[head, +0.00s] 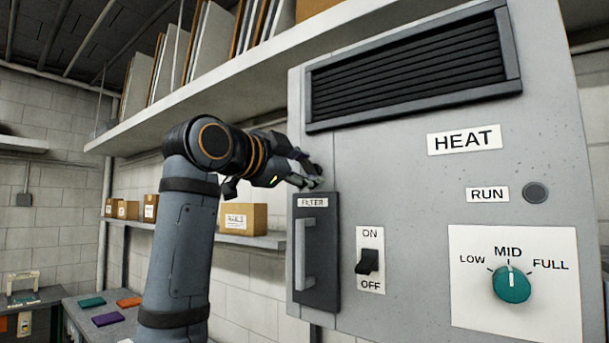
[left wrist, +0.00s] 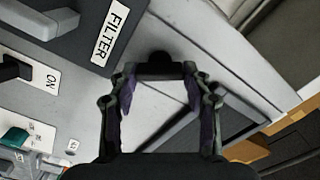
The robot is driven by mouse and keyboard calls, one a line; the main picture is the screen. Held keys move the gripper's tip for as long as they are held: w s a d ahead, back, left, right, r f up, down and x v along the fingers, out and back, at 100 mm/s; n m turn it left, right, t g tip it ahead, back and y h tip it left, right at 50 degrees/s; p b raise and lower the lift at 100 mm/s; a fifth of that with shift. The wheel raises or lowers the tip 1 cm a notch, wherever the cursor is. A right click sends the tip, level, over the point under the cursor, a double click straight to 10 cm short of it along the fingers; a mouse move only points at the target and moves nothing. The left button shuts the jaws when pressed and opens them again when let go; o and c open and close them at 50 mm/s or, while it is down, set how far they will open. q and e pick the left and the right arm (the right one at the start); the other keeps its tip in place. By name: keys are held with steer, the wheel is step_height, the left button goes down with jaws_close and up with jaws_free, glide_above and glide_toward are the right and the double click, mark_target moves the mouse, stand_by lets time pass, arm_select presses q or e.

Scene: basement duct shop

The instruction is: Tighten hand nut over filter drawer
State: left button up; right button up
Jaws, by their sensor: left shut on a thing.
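The grey heater cabinet carries a dark filter drawer (head: 316,250) with a FILTER label and a vertical handle, its front flush with the cabinet by the left edge. The hand nut (left wrist: 159,60) is a small dark round knob just above the drawer, mostly hidden by my fingers in the head view. My left gripper (head: 310,178) reaches in from the left and is shut on the nut. In the left wrist view the fingers stand either side of the knob, and the drawer (left wrist: 75,35) is at upper left. My right gripper is not in view.
The cabinet also has an ON/OFF switch (head: 367,262), set to OFF, a teal dial (head: 511,284) pointing at MID, a RUN lamp (head: 535,193) that looks unlit, and a vent grille (head: 410,72). A shelf with boxes (head: 245,218) runs behind my left arm.

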arm_select(q)
steer(key=m+b, duration=0.1)
steer(key=m, duration=0.3)
steer(key=shift+f, duration=0.15)
steer(key=shift+m, duration=1.3)
steer(key=shift+b, duration=0.3)
steer(key=o, duration=1.2)
steer(key=shift+c, duration=0.2)
steer(key=shift+s+a, duration=0.15)
steer(key=shift+s, duration=0.1)
steer(key=v, duration=1.1)
